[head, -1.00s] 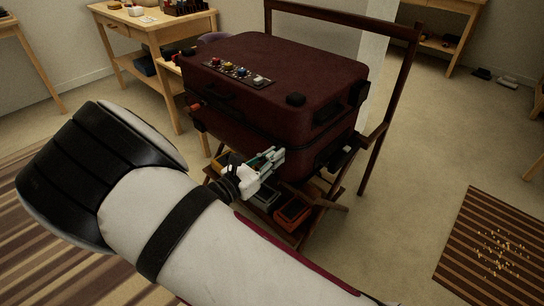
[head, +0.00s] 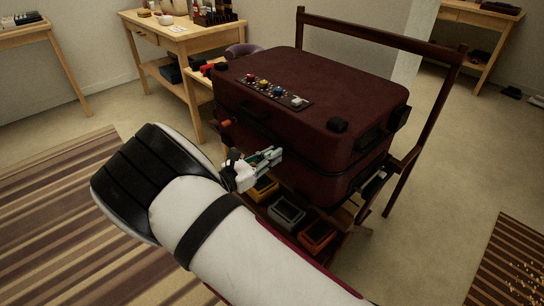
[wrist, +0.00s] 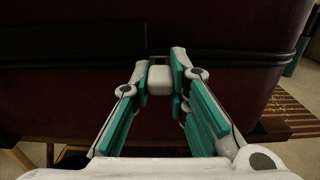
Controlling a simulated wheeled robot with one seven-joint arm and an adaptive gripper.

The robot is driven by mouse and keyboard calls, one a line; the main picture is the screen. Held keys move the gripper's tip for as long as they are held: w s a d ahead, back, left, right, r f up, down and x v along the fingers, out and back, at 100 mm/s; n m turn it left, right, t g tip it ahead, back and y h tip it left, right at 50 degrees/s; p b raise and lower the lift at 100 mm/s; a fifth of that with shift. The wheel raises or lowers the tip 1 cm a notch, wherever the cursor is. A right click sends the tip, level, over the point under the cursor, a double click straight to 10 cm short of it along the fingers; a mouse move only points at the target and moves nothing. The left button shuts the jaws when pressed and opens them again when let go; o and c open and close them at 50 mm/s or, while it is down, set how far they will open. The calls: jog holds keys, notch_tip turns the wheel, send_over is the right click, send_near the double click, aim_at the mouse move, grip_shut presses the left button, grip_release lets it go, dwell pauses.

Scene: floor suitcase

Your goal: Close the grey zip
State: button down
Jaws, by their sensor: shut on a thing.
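The dark red suitcase (head: 335,95) lies closed-lidded on a wooden rack. A dark seam runs around its side and also shows in the wrist view (wrist: 240,58). My gripper (head: 270,157) is at the suitcase's front side, level with the seam. In the wrist view, my gripper (wrist: 162,82) is shut on a small light grey block, which looks like the grey zip (wrist: 160,79), against the seam. In the head view the zip is hidden by the fingers. An orange tab (head: 227,124) sits at the suitcase's left corner.
Yellow (head: 264,188), grey (head: 287,213) and orange (head: 317,236) trays sit low on the rack, below my gripper. The rack's tall wooden frame (head: 430,130) stands behind the suitcase. A wooden table (head: 185,38) stands at the back left. Open floor lies to the right.

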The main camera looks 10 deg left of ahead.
jog(key=shift+w+a, duration=0.15)
jog(key=shift+a, duration=0.1)
jog(key=c, duration=1.5)
grip_release()
jog(key=v, duration=1.2)
